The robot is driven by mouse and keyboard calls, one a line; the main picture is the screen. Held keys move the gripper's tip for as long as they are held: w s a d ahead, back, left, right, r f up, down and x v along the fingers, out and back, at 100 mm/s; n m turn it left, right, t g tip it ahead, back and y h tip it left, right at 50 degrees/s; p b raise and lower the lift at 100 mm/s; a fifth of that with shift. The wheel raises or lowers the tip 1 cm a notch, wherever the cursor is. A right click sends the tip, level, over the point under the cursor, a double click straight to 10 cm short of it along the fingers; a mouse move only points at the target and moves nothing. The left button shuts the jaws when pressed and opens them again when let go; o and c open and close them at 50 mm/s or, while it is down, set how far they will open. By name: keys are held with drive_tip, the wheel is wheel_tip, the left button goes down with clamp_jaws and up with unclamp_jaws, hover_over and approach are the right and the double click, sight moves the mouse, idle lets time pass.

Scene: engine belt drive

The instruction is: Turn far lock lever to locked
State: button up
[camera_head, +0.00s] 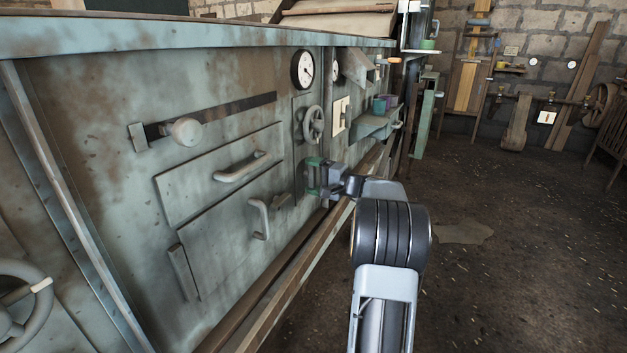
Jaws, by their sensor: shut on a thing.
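My gripper (327,180) reaches in from the lower right to the blue-green machine panel (225,185). Its jaws are shut on a small part low on the panel, below the grey handwheel. I take this part for the far lock lever (313,162); a green piece of it shows at the jaws. The jaws and wrist hide most of it, so I cannot tell its angle or whether it is locked.
A grey handwheel (313,124) and a round gauge (302,69) sit above the gripper. Nearer are two bar handles (242,167) and a slide bar with a round knob (186,131). A ledge (285,300) runs along the panel's foot. Open floor (500,250) lies right.

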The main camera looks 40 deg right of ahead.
idle(0.3)
drive_tip(key=o, duration=0.7)
drive_tip(key=shift+o, duration=0.2)
drive_tip(key=p+v, duration=0.4)
drive_tip(key=v, duration=1)
drive_tip(key=shift+w, duration=0.1)
